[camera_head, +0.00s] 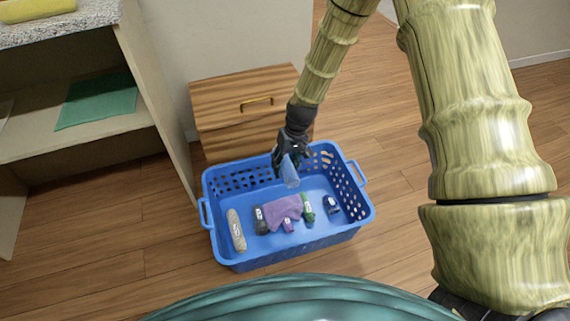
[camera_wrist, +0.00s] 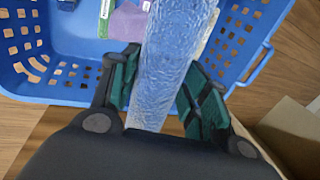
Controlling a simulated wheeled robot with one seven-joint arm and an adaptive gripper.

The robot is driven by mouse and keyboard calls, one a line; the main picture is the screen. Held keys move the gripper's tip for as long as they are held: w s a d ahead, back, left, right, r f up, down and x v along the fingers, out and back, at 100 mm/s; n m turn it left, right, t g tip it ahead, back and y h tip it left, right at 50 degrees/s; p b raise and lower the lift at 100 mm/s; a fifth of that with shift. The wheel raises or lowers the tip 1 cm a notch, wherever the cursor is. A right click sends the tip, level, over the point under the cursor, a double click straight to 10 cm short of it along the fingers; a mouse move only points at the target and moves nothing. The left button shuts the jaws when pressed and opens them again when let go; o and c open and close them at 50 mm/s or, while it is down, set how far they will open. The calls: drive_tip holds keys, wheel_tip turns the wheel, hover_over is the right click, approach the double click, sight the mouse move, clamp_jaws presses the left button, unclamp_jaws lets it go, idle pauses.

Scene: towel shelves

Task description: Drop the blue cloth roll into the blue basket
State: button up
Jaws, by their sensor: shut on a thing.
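My gripper (camera_head: 292,143) is shut on the blue cloth roll (camera_head: 290,172) and holds it over the far part of the blue basket (camera_head: 221,241). In the wrist view, the light blue roll (camera_wrist: 170,60) lies between the two green-padded fingers of my gripper (camera_wrist: 160,85). The basket (camera_wrist: 238,45) shows below it there, with its perforated walls. The basket stands on the floor. It holds a beige roll (camera_head: 236,230), a purple cloth (camera_head: 283,212), a green item (camera_head: 308,208) and several other small dark and purple items.
A wooden drawer cabinet (camera_head: 235,105) stands just behind the basket. A shelf unit (camera_head: 150,80) is at the left, with a green towel (camera_head: 97,100) on its shelf and a yellow item (camera_head: 35,9) on top. Wooden floor (camera_head: 400,140) is clear to the right.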

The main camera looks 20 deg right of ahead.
sight(289, 160)
drive_tip(key=shift+d+b+x, duration=0.2)
drive_tip(key=shift+b+x, duration=0.55)
drive_tip(key=shift+x, duration=0.05)
drive_tip(key=shift+d+b+x, duration=0.15)
drive_tip(key=shift+b+x, duration=0.6)
drive_tip(key=shift+b, duration=0.05)
drive_tip(key=shift+d+b+x, duration=0.2)
drive_tip(key=shift+b+x, duration=0.55)
drive_tip(key=shift+x, duration=0.05)
drive_tip(key=o, duration=1.1)
drive_tip(key=v, duration=1.2)
